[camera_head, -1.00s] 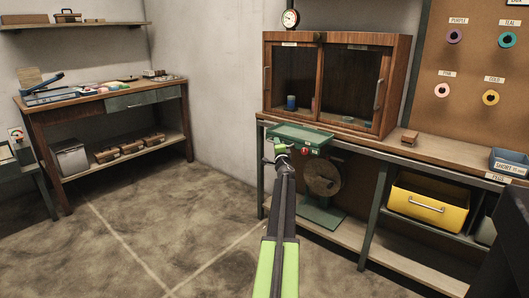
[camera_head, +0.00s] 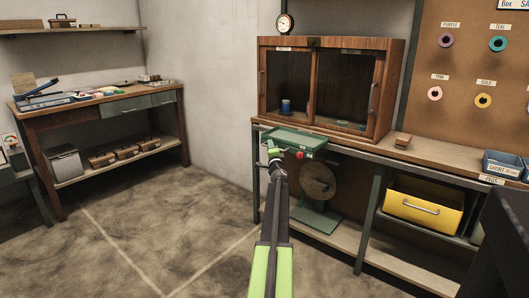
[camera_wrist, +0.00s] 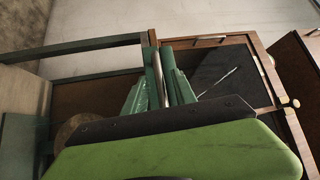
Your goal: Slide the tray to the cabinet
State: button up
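My gripper (camera_head: 273,151) is at the tray's near left corner. I cannot tell whether it touches the tray. In the wrist view, my gripper (camera_wrist: 158,88) shows two green fingers close beside a pale metal bar. Whether they grip it is unclear. The tray is not clearly visible there.
The bench top (camera_head: 345,147) runs right to a small wooden block (camera_head: 402,140) and a blue bin (camera_head: 501,163). A yellow bin (camera_head: 425,204) and a round reel (camera_head: 317,181) stand below. A workbench (camera_head: 95,110) stands at left. The floor between is clear.

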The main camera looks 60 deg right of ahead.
jog(key=b+v, duration=0.2)
jog(key=v, duration=1.4)
jog(key=shift+a, duration=0.4)
jog(key=shift+s, duration=0.1)
